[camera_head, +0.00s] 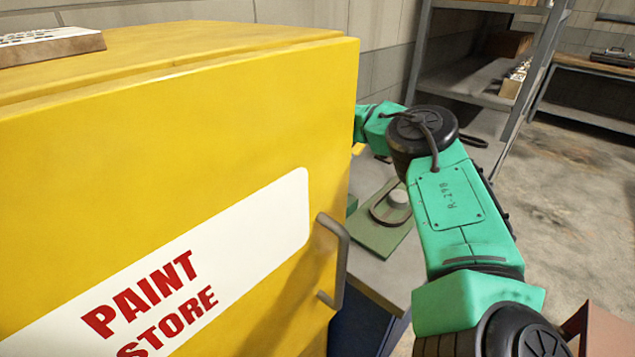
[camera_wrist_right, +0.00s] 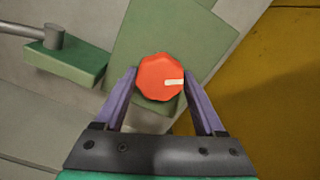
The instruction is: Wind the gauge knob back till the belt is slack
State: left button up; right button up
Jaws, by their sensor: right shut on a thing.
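The gauge knob (camera_wrist_right: 158,79) is a red, many-sided knob with a white mark pointing right in the right wrist view. My right gripper (camera_wrist_right: 160,82) is shut on the knob, with one purple finger on each side of it. The knob sits in front of a green plate (camera_wrist_right: 150,40). In the head view the yellow cabinet hides my right gripper and the knob. A belt (camera_head: 391,203) loops around a pale pulley on a green board (camera_head: 378,234) beyond the cabinet. I cannot tell how tight the belt is. My left gripper is not in view.
A yellow cabinet (camera_head: 180,130) marked PAINT STORE, with a grey handle (camera_head: 341,262), fills the left of the head view. Grey shelving (camera_head: 470,80) stands behind my right arm. A green block with a grey rod (camera_wrist_right: 65,60) is left of the knob. Open floor lies at right.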

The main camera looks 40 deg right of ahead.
jog(key=n, duration=0.5)
jog(key=shift+w+r+n, duration=0.1)
jog(key=shift+n, duration=0.2)
jog(key=n, duration=0.5)
jog(key=shift+n, duration=0.4)
jog(key=o, duration=1.3)
jog(key=shift+o, duration=0.2)
jog(key=shift+r+b, duration=0.35)
jog(key=shift+r, duration=0.05)
notch_tip(320, 180, up, 6)
jog(key=shift+r, duration=0.1)
notch_tip(320, 180, up, 8)
jog(key=p, duration=0.1)
jog(key=shift+f+p, duration=0.2)
jog(key=shift+p, duration=0.2)
